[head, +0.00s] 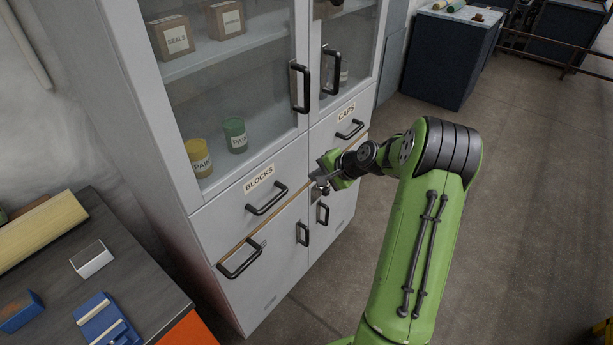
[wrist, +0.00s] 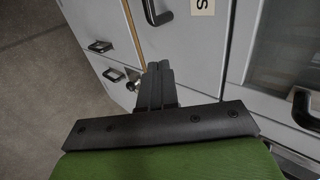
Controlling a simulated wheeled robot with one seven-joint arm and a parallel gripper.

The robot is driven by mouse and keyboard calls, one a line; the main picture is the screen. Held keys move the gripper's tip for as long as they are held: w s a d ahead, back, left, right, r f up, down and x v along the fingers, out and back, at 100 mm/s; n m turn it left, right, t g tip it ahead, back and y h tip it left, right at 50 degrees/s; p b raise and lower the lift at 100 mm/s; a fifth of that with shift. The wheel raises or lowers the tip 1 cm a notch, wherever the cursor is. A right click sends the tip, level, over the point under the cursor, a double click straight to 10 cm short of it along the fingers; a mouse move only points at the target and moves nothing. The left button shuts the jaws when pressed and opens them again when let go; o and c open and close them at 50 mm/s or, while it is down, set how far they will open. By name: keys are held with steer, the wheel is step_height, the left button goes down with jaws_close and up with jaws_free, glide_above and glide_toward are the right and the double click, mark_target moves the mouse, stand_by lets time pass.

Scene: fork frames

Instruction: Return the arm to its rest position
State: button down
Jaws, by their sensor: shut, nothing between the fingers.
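My green arm (head: 415,235) reaches from the lower right toward the grey cabinet. My gripper (head: 318,180) is in front of the cabinet, near the border between the BLOCKS drawer (head: 228,212) and the CAPS drawer (head: 325,130). In the wrist view the two dark fingers of my gripper (wrist: 159,70) are together, with nothing held. The cabinet front lies beyond them; I cannot tell how wide the gap is. Part of the cabinet front behind the gripper is hidden in the head view.
The glass doors above have black handles (head: 301,88); a yellow can (head: 198,157) and a green can (head: 235,135) stand inside. A dark workbench (head: 130,240) with blue items is at lower left. A dark cabinet (head: 450,60) stands behind. The floor (head: 530,190) at right is clear.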

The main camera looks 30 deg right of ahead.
steer(key=shift+s+r, duration=0.35)
steer(key=shift+r, duration=0.1)
steer(key=s+a+r+n+g+h+p, duration=0.15)
steer(key=s+a+r+n, duration=0.25)
steer(key=s+a+r, duration=0.4)
steer(key=s+a+r+n+g+h, duration=0.1)
steer(key=s+a+r+n+g, duration=0.15)
steer(key=a+r+n, duration=0.5)
steer(key=s+a+n, duration=0.1)
steer(key=s+a, duration=0.2)
steer(key=s, duration=0.6)
steer(key=s+a+r+n+p, duration=0.1)
steer(key=s+a, duration=0.1)
steer(key=s, duration=0.7)
steer(key=shift+s+a+r+t+h, duration=0.3)
steer(key=shift+s+a+t+h, duration=0.05)
steer(key=shift+a+t, duration=0.05)
steer(key=shift+n, duration=0.25)
